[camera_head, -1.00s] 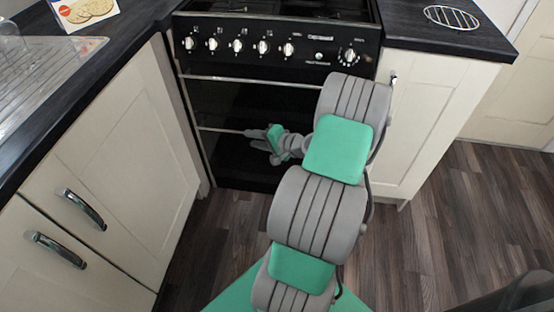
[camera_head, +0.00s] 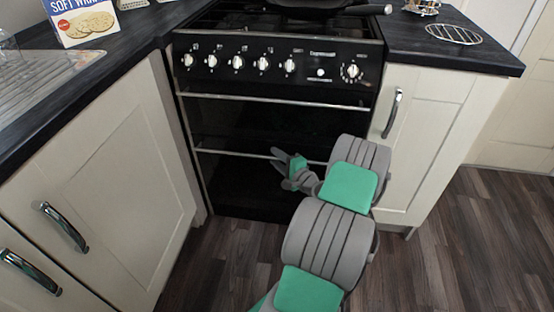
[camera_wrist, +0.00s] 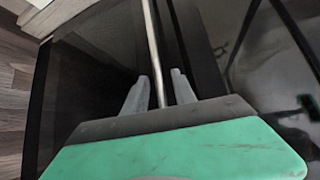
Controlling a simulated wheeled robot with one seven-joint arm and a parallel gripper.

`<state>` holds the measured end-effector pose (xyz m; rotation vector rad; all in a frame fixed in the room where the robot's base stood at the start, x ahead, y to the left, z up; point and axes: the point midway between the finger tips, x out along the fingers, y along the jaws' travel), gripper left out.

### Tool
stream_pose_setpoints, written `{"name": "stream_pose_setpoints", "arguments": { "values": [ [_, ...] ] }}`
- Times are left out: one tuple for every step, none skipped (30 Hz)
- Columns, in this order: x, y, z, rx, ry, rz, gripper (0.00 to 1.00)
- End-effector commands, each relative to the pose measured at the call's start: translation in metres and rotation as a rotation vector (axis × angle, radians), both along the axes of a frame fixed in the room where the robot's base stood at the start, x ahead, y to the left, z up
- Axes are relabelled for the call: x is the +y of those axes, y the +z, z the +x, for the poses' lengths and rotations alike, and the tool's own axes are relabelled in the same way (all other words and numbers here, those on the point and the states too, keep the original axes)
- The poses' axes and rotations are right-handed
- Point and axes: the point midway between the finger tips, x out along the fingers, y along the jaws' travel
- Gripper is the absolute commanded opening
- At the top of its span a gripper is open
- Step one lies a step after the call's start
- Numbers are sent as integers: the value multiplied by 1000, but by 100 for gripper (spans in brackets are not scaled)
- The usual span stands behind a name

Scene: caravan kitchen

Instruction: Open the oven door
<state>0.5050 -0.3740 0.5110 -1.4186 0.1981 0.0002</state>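The black oven (camera_head: 240,120) stands between the cabinets, below a row of knobs. It has an upper door with a silver bar handle (camera_head: 230,98) and a lower door with a silver bar handle (camera_head: 230,153). Both doors look shut. My gripper (camera_head: 277,159) is at the lower handle, about mid-width of the oven. In the wrist view, a silver bar (camera_wrist: 152,45) runs between the two grey fingers of my gripper (camera_wrist: 158,88). The fingers are apart, with gaps beside the bar. My arm hides the right part of the lower handle.
A cream cabinet (camera_head: 125,170) with chrome handles is close on the left. Another cream cabinet (camera_head: 425,130) is on the right. A pan (camera_head: 310,8) sits on the hob and a wire rack (camera_head: 452,34) on the right worktop. Dark wood floor (camera_head: 480,240) is clear at the right.

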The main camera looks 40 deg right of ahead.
Motion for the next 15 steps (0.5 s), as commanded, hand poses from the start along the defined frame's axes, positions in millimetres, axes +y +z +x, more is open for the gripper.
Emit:
{"name": "stream_pose_setpoints", "arguments": {
  "values": [
    [0, 0, 0, 0, 0, 0, 29],
    [0, 0, 0, 0, 0, 0, 27],
    [0, 0, 0, 0, 0, 0, 23],
    [0, 0, 0, 0, 0, 0, 21],
    [0, 0, 0, 0, 0, 0, 18],
    [0, 0, 0, 0, 0, 0, 15],
    [0, 0, 0, 0, 0, 0, 13],
    [0, 0, 0, 0, 0, 0, 10],
    [0, 0, 0, 1, 0, -1, 7],
    [0, 0, 0, 1, 0, -1, 4],
    [0, 0, 0, 1, 0, -1, 2],
    [0, 0, 0, 1, 0, -1, 0],
    [0, 0, 0, 1, 0, -1, 0],
    [0, 0, 0, 1, 0, -1, 0],
    [0, 0, 0, 1, 0, -1, 0]
  ]
}}
